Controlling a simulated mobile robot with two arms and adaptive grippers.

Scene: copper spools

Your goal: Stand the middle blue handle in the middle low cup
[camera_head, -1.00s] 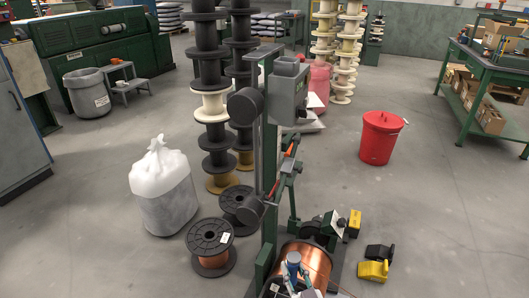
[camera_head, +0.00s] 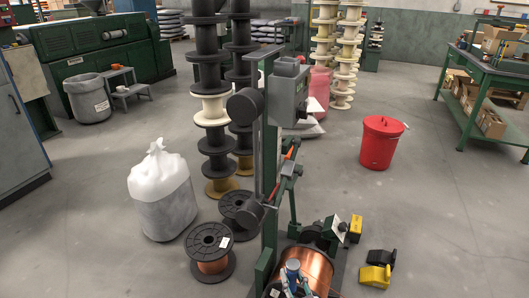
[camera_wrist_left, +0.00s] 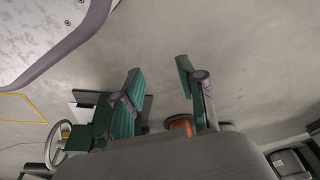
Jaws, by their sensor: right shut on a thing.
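My right gripper (camera_head: 289,286) shows at the bottom edge of the head view, in front of the copper-wound drum. It is shut on a small blue piece, which looks like a blue handle (camera_head: 292,266). Its lower part is hidden by the fingers and the frame edge. I cannot make out the low cups or other blue handles. My left gripper (camera_wrist_left: 162,85) is outside the head view. In the left wrist view its two fingers stand apart, with nothing seen between their tips.
The green machine stand (camera_head: 268,190) rises close in front, with the copper drum (camera_head: 316,262) at its foot. A black spool (camera_head: 209,240) and a white sack (camera_head: 162,195) stand left. Yellow and black blocks (camera_head: 375,275) lie right. A red bin (camera_head: 380,142) stands behind on open floor.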

